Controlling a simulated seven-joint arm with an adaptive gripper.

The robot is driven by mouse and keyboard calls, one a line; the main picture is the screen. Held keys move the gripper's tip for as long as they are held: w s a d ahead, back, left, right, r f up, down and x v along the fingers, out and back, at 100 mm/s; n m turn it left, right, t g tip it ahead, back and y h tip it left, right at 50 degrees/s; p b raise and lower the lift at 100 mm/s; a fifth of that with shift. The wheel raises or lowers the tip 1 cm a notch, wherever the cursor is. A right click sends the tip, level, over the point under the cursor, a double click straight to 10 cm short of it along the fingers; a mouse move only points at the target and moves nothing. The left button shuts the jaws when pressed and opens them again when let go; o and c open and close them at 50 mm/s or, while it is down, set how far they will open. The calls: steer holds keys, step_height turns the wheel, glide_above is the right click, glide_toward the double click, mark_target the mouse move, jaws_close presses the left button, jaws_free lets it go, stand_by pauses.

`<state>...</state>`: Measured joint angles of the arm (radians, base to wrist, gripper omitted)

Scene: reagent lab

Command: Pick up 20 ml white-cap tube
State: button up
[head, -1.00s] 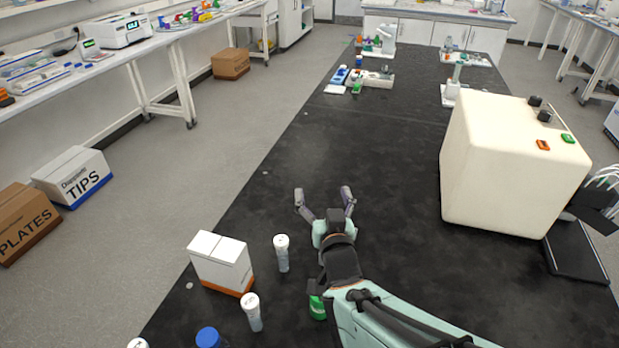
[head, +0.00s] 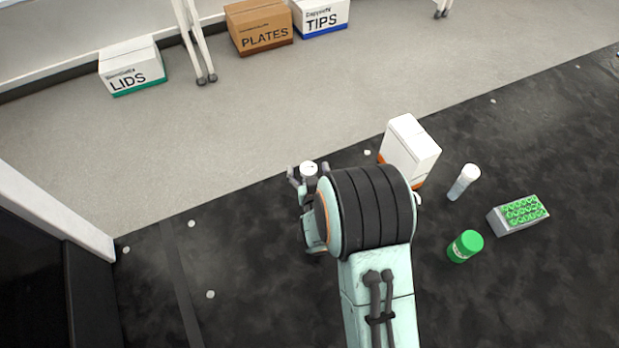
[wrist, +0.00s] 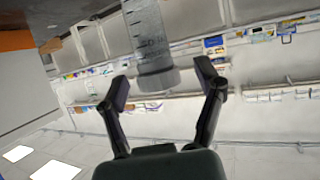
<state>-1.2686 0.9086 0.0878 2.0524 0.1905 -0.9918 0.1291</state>
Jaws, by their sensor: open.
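A clear tube with a white cap (head: 308,166) stands at my gripper (head: 303,177), near the left part of the bench edge in the head view. Only its top shows there; the arm and fingers hide the rest. In the wrist view the picture is turned over, and the tube (wrist: 150,40) hangs from the top edge with its cap between the two fingertips (wrist: 163,84). The fingers are open, with a gap on both sides of the tube. Another white-cap tube (head: 463,182) stands to the right, beyond my arm.
A white box (head: 408,150) with an orange base stands just right of my arm. A green-cap bottle (head: 465,246) and a grey rack with green tops (head: 520,212) stand farther right. The dark bench (head: 250,270) left of my arm is clear.

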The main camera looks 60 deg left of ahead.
steer(key=shift+w+a, duration=0.1)
steer(key=shift+a, duration=0.1)
steer(key=c, duration=0.9)
